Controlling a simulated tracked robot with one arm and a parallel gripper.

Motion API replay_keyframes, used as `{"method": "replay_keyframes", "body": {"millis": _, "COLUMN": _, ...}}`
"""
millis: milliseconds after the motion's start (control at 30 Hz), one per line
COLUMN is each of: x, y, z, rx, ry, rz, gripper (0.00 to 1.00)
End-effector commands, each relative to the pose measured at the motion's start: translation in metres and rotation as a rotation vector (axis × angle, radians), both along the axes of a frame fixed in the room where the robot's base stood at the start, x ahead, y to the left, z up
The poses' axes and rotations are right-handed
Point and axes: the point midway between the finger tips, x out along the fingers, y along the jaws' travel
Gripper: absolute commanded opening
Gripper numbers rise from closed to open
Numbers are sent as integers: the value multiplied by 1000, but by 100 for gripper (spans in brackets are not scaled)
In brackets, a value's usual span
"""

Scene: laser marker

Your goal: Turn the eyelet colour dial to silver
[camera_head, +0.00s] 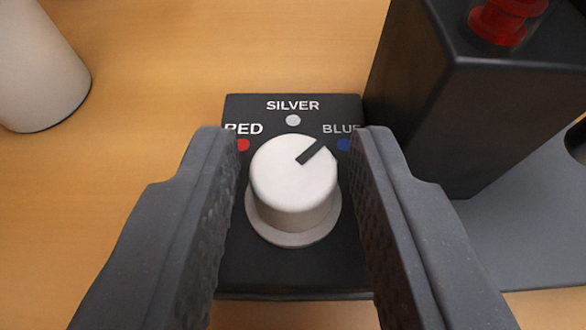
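The eyelet colour dial (292,187) is a white round knob on a black panel (290,277), in the middle of the view. Its dark pointer mark (311,151) points up and to the right, toward the blue dot (344,145) under the word BLUE. The silver dot (293,120) under SILVER is straight above the knob, and the red dot (243,145) is at its upper left. My gripper (287,150) is open, one finger on each side of the knob. A narrow gap shows at each side near the knob's top. The fingers partly cover the panel's sides.
A black box (470,90) with a red part (505,18) on top stands close at the right of the panel. It rests by a grey plate (530,225). A white cylinder (38,70) stands at the upper left. The wooden table (200,45) is clear between them.

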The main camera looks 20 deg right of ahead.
Motion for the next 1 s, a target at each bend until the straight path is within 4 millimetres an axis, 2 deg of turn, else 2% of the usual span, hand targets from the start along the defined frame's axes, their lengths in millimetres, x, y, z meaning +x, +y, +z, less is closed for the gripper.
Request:
{"method": "replay_keyframes", "body": {"millis": 300, "x": 0, "y": 0, "z": 0, "rx": 0, "ry": -1, "rz": 1, "gripper": 31}}
{"method": "replay_keyframes", "body": {"millis": 333, "x": 0, "y": 0, "z": 0, "rx": 0, "ry": -1, "rz": 1, "gripper": 25}}
{"method": "replay_keyframes", "body": {"millis": 400, "x": 0, "y": 0, "z": 0, "rx": 0, "ry": -1, "rz": 1, "gripper": 6}}
{"method": "replay_keyframes", "body": {"millis": 433, "x": 0, "y": 0, "z": 0, "rx": 0, "ry": -1, "rz": 1, "gripper": 0}}
{"method": "replay_keyframes", "body": {"millis": 1000, "x": 0, "y": 1, "z": 0, "rx": 2, "ry": -7, "rz": 42, "gripper": 0}}
